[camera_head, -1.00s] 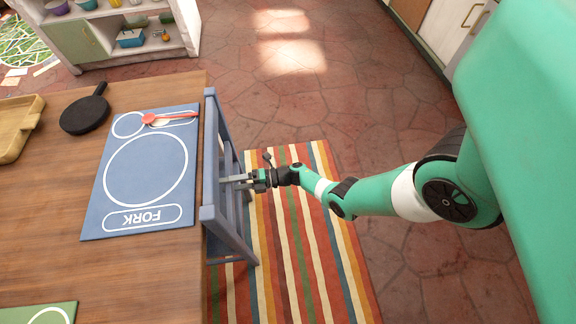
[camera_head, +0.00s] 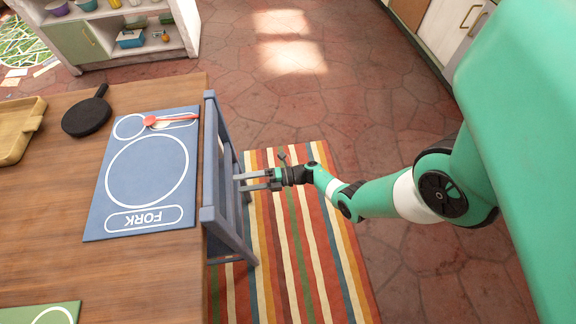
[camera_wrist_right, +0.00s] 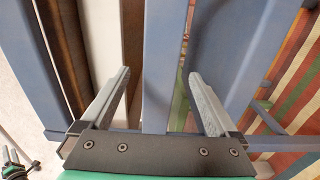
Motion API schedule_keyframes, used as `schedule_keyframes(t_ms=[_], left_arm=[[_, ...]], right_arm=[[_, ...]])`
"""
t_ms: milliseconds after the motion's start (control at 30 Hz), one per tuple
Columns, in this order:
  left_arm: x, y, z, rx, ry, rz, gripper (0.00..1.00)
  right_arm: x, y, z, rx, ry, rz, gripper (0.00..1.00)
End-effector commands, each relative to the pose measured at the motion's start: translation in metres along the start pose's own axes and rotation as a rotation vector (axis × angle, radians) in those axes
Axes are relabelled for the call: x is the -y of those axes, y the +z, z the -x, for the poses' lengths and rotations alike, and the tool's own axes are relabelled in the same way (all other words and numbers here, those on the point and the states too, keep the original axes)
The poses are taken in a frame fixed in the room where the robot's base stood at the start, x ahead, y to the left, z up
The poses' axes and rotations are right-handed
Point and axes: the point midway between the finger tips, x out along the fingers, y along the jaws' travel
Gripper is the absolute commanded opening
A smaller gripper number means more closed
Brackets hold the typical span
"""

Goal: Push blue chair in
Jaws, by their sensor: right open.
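The blue chair (camera_head: 211,170) stands upright at the right edge of the wooden table, its back close to the table edge beside the blue placemat. My right gripper (camera_head: 240,182) is open on the chair's right side, its fingers pointing left at the chair back. In the right wrist view, the two fingers (camera_wrist_right: 156,92) are spread, with a blue chair slat (camera_wrist_right: 161,65) showing between them. Whether the fingers touch the chair, I cannot tell.
The wooden table (camera_head: 60,210) holds a blue placemat (camera_head: 145,172), a red spoon (camera_head: 152,120), a black pan (camera_head: 86,117) and a wooden tray (camera_head: 22,130). A striped rug (camera_head: 310,240) lies under the chair. The tiled floor (camera_head: 400,120) is clear behind the arm.

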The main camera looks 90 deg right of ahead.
Motion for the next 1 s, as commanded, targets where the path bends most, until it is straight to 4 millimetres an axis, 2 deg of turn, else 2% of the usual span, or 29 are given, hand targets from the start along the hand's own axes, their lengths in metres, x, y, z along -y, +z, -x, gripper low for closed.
schedule_keyframes(t_ms=[300,400,1000], left_arm=[[0.000,-0.003,-0.003,0.000,0.000,0.000,0.50],[0.000,-0.003,-0.003,0.000,0.000,0.000,0.50],[0.000,-0.003,-0.003,0.000,0.000,0.000,0.50]], right_arm=[[0.000,0.002,0.056,0.006,0.001,0.001,0.95],[0.000,0.001,0.067,0.003,0.001,0.000,0.95],[0.000,0.000,0.070,0.000,0.001,0.000,0.95]])
